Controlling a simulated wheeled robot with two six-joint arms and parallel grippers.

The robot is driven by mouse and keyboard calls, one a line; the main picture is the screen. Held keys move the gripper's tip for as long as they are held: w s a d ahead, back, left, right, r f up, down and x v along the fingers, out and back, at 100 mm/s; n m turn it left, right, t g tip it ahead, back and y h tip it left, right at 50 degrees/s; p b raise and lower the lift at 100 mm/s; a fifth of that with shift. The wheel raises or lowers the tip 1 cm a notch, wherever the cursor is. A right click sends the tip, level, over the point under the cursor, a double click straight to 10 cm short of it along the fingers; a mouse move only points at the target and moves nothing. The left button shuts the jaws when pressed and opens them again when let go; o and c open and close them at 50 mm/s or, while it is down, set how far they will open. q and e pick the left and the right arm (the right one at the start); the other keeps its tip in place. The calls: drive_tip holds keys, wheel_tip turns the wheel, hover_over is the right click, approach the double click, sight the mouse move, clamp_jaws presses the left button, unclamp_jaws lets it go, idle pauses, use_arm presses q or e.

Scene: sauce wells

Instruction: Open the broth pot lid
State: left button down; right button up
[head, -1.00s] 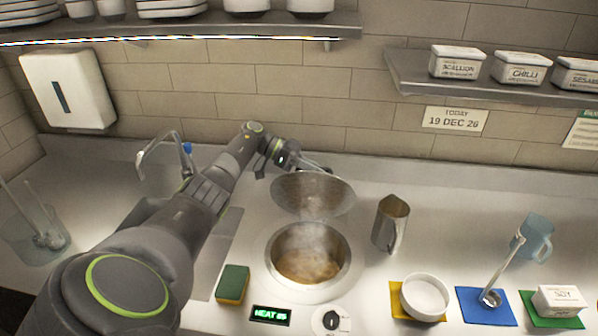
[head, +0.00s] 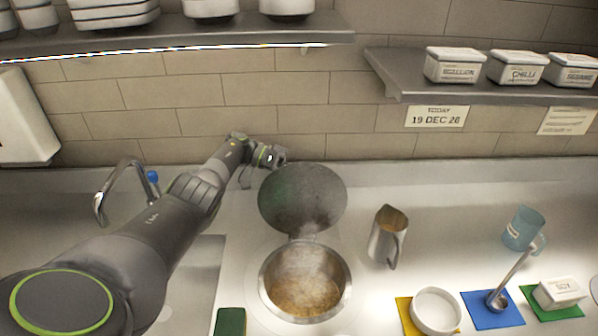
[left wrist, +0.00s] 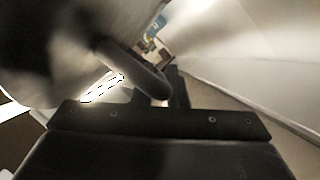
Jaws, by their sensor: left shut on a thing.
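The broth pot (head: 262,290) is a round well set in the counter, with steaming brown broth in it. Its round grey lid (head: 302,200) stands raised on the pot's back edge, tilted up so its underside faces me. My left gripper (head: 279,157) is at the lid's upper left edge, partly hidden behind the lid. In the left wrist view my left gripper (left wrist: 158,102) is shut on the dark lid handle (left wrist: 135,68). My right gripper is in no view.
A metal pitcher (head: 388,238) stands right of the lid. A white bowl (head: 436,311), a ladle (head: 512,282) and a soy box (head: 560,292) sit on coloured mats at right. A faucet (head: 118,185) is at left. The wall shelf (head: 400,80) hangs above.

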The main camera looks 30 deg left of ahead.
use_arm(q)
drive_tip(key=shift+s+f, duration=0.15)
drive_tip(key=c, duration=1.5)
unclamp_jaws()
drive_tip(key=shift+o, duration=0.2)
drive_tip(key=b+v, duration=0.7)
drive_tip(key=v, duration=0.5)
